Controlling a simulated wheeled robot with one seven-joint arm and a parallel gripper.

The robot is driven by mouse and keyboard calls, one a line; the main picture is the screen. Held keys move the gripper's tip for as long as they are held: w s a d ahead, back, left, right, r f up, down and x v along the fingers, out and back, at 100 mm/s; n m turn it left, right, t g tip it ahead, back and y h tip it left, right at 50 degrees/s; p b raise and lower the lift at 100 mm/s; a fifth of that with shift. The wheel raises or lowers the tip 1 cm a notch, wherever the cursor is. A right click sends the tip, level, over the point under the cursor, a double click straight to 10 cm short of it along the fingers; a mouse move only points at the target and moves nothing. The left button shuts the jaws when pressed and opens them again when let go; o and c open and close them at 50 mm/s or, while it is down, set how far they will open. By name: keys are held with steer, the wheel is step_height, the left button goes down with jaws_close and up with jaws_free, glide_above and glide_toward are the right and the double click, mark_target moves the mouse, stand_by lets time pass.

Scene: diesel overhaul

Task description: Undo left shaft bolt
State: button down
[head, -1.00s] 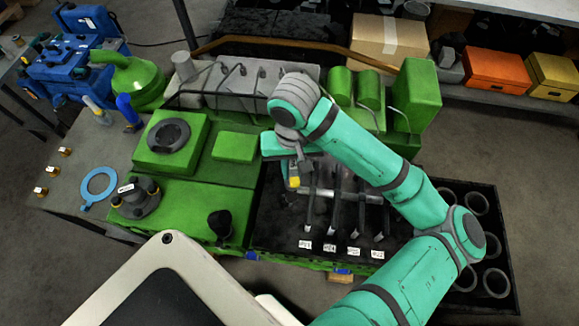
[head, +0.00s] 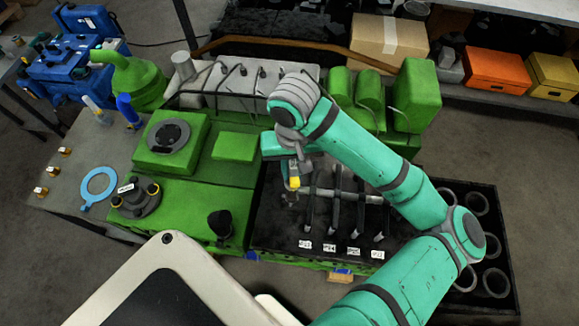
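A grey shaft (head: 347,196) lies across the black top of the green engine, with several dark levers along it. A yellow piece (head: 293,181), which looks like the left shaft bolt, shows at the shaft's left end. My gripper (head: 291,172) points down from above at this yellow piece and appears to touch or nearly touch it. The fingers are small and partly hidden by my wrist, so I cannot tell whether they are closed on it. The right end of the shaft is hidden or unclear beside my arm.
Several yellow-headed bolts (head: 52,170) and a blue ring (head: 98,185) lie on the grey table at left. White labels (head: 330,247) line the engine's front edge. A black crate (head: 503,215) of rings stands at right. Green covers (head: 340,86) rise behind my arm.

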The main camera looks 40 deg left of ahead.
mark_target(292, 163)
steer(key=shift+r, duration=1.75)
steer(key=shift+r, duration=0.1)
steer(key=shift+r, duration=2.95)
steer(key=shift+s+d, duration=0.1)
steer(key=s+d, duration=0.3)
steer(key=s, duration=0.2)
steer(key=shift+s+d, duration=0.25)
steer(key=shift+s, duration=0.15)
